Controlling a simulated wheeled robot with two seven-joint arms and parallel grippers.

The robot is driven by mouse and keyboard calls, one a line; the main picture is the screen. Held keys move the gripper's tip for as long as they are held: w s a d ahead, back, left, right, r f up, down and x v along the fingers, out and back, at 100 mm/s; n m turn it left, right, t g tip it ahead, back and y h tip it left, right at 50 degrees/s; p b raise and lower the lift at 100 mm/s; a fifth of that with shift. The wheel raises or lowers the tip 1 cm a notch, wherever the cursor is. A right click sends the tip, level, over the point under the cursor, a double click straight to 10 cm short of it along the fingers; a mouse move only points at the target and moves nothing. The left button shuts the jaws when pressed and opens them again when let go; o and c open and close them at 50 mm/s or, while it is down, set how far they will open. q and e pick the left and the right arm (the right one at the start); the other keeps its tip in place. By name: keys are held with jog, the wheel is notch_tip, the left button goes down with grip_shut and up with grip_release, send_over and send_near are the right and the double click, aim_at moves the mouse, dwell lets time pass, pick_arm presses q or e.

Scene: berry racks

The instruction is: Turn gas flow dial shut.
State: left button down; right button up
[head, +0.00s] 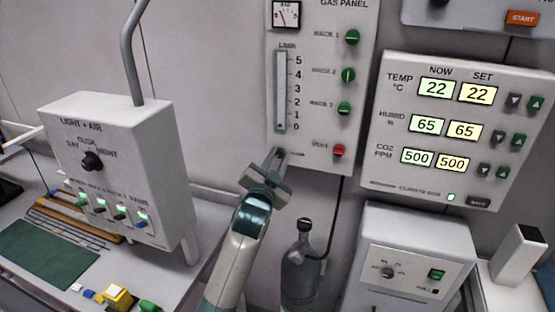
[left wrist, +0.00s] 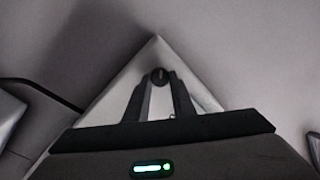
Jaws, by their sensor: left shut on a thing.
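The gas panel (head: 318,60) hangs on the back wall in the head view. It carries a flow tube (head: 281,90) with a scale from 0 to 5; I cannot make out a float level. My left gripper (head: 279,154) reaches up to the panel's lower left, just below the tube. In the left wrist view the fingers of the left gripper (left wrist: 160,88) close on a small dark round dial (left wrist: 160,75) near the panel's corner. My right gripper is not in view.
Green rack knobs (head: 347,75) and a red knob (head: 339,150) sit right of the tube. A light and air box (head: 115,125) stands left. A climate panel (head: 455,125) is at the right. A dark gas bottle (head: 299,270) and a white box (head: 415,245) stand below.

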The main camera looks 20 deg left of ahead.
pick_arm(q)
jog(key=c, duration=1.5)
grip_release()
jog(key=shift+s+f+b, duration=0.25)
jog(key=shift+s+b, duration=0.1)
jog(key=shift+s, duration=0.45)
jog(key=shift+s+d+f+b, duration=0.1)
jog(key=shift+s+b, duration=0.55)
jog(key=shift+s, duration=1.95)
jog(key=shift+s+d+f+b, duration=0.15)
jog(key=shift+s+b, duration=0.55)
jog(key=shift+s, duration=1.95)
jog(key=shift+s+d+f+b, duration=0.1)
jog(key=shift+s+b, duration=0.55)
jog(key=shift+s, duration=1.95)
